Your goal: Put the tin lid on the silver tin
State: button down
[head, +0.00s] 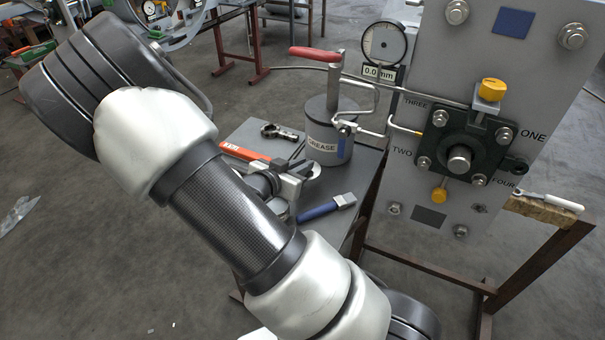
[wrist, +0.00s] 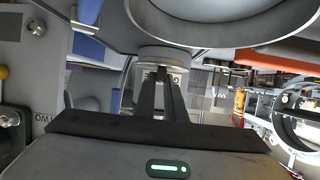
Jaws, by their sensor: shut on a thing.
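My gripper (head: 298,168) is over the small table, its fingers close together. In the wrist view the fingers (wrist: 162,85) reach away from the camera and end at a pale silver disc, which looks like the tin lid (wrist: 163,54). The lid also shows as a pale edge in the head view (head: 314,171). A large grey round thing with a light rim, probably the silver tin (wrist: 205,41), fills the top of the wrist view, close to the gripper. In the head view my arm and gripper hide most of the tin. I cannot tell the gap between lid and tin.
A grease pot (head: 322,140) with a red-handled lever stands behind the gripper. An orange tool (head: 243,153), a ring-ended metal part (head: 279,132) and a blue-handled tool (head: 328,207) lie on the table (head: 252,130). A bolted panel (head: 540,90) stands at right.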

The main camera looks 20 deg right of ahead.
notch_tip(320, 180, up, 4)
jog(key=shift+f+p, duration=0.2)
jog(key=shift+p, duration=0.2)
jog(key=shift+s+a+r+p, duration=0.25)
jog(key=shift+a+r+p, duration=0.7)
jog(key=shift+a, duration=0.15)
jog(key=s+a+p, duration=0.4)
jog(key=s+a, duration=0.1)
jog(key=a, duration=0.4)
jog(key=shift+s+a+f+p, duration=0.15)
jog(key=shift+s+a+p, duration=0.2)
jog(key=shift+s, duration=0.05)
jog(key=shift+f+b, duration=1.3)
jog(key=shift+f, duration=1)
jog(key=shift+f+b, duration=0.45)
jog(key=shift+f, duration=0.25)
